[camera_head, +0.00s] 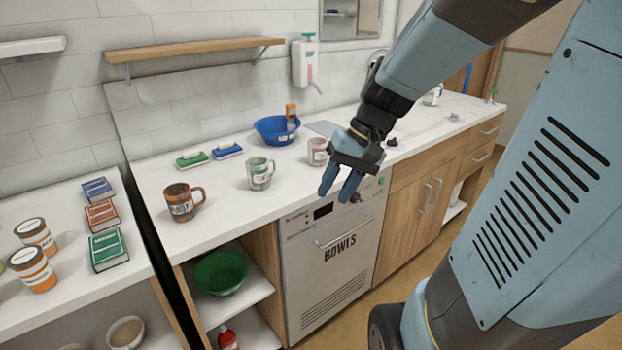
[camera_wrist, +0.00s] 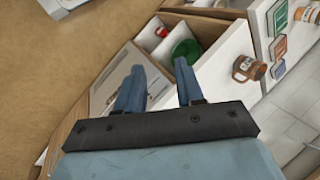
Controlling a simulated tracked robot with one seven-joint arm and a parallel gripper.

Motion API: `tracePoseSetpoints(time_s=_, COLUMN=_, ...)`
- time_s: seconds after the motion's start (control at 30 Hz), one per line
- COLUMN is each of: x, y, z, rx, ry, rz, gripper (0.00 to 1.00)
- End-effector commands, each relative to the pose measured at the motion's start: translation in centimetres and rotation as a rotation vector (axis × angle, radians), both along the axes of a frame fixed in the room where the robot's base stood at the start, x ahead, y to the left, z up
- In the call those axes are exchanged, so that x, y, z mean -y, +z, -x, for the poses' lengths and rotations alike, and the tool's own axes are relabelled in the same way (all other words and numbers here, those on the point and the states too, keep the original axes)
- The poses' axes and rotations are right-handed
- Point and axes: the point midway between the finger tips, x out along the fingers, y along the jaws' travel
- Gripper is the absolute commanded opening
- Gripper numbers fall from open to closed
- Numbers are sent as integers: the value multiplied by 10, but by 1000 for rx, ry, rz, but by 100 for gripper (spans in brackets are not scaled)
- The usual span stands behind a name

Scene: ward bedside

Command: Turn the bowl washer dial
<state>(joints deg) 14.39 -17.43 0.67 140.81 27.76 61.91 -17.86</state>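The bowl washer (camera_head: 330,265) is a grey front panel marked "BOWLS", set under the counter, with a bar handle and a dark display on its upper strip. A small dark knob, apparently the dial (camera_head: 356,198), shows on that strip, partly hidden by my gripper. My gripper (camera_head: 338,190) points down in front of the strip, its two blue fingers apart and empty. In the wrist view my open gripper (camera_wrist: 160,67) shows nothing between its fingertips that I can make out as the dial. Whether a finger touches the dial I cannot tell.
Mugs, including a brown one (camera_head: 183,203), and a blue bowl (camera_head: 277,130) stand on the white counter (camera_head: 225,215) above. A green bowl (camera_head: 220,272) sits on the open shelf left of the washer. Wooden cupboards (camera_head: 405,205) adjoin its right side. The floor in front looks clear.

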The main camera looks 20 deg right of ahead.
Motion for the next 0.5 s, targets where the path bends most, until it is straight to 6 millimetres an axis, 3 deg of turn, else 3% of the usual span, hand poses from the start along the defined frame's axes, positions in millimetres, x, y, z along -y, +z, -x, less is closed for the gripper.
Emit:
tracePoseSetpoints(time_s=0.27, x=7, y=-34, z=-37, rx=-118, ry=-103, rz=-283, gripper=37)
tracePoseSetpoints(time_s=0.5, x=26, y=-61, z=-73, rx=-146, ry=-224, rz=-532, gripper=37)
